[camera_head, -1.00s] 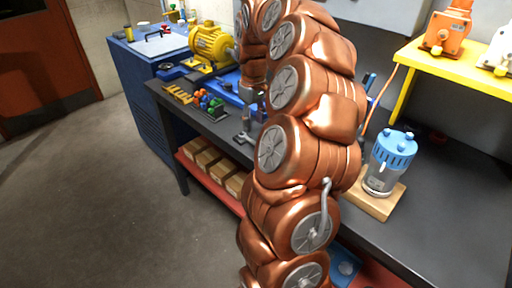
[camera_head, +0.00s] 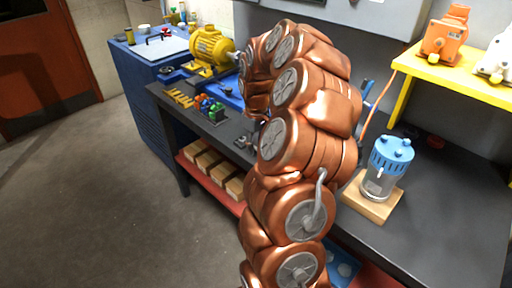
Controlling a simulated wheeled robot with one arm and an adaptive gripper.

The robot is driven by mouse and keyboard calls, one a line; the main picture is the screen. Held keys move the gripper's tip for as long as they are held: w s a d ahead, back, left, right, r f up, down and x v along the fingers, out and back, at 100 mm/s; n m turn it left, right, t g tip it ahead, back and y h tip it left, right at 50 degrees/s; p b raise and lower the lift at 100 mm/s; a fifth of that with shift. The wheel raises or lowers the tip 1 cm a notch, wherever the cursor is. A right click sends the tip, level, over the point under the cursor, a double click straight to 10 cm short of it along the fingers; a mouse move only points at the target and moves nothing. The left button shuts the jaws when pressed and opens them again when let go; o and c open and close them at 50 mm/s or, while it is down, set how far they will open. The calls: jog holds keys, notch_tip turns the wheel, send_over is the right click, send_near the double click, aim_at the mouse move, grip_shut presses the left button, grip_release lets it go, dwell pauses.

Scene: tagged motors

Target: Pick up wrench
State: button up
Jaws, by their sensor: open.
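No wrench can be made out for certain in the head view; it may be hidden behind my copper arm. My gripper (camera_head: 256,114) is at the far end of the arm, low over the dark workbench (camera_head: 450,215). Only a small dark grey part of it shows past the arm. It is open, and nothing can be seen in it. A small grey metal item (camera_head: 243,142) lies on the bench close to the gripper, too small to name.
A blue-topped motor (camera_head: 388,165) stands on a wooden block at right. A yellow shelf (camera_head: 455,78) carries an orange motor (camera_head: 447,38). A yellow motor (camera_head: 211,47) and small coloured parts (camera_head: 209,108) are left of my arm. The bench front right is clear.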

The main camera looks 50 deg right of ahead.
grip_shut()
dwell(0.3)
dwell(0.3)
